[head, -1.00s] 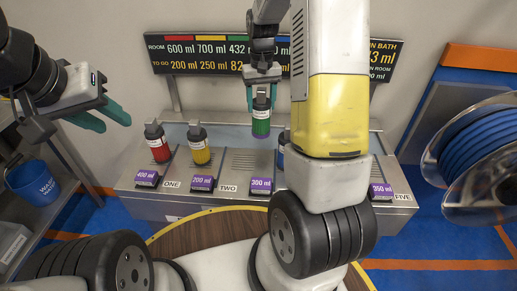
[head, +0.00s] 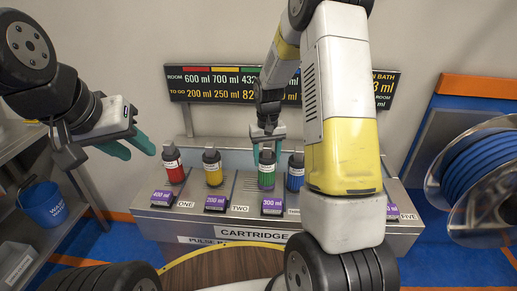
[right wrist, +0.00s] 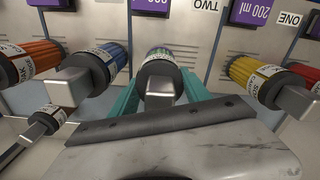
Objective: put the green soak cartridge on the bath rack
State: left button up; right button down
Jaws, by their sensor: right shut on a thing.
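The green soak cartridge (head: 266,177) stands upright at the bath rack (head: 240,190), behind the 300 ml tag. My right gripper (head: 267,150) is shut on it from above, with a teal finger on each side. In the right wrist view the cartridge (right wrist: 160,58) sits between the fingers, its dark cap and grey top block toward the camera. I cannot tell whether its base touches the rack. My left gripper (head: 132,148) is open and empty, left of the rack.
The red (head: 173,172), yellow (head: 213,172) and blue (head: 295,177) cartridges stand on the rack beside the green one. An orange cartridge (right wrist: 32,60) shows in the right wrist view. A blue bucket (head: 45,204) is at left; a cable reel (head: 480,190) is at right.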

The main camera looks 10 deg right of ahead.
jog(key=shift+f, duration=0.4)
jog(key=c, duration=0.5)
grip_release()
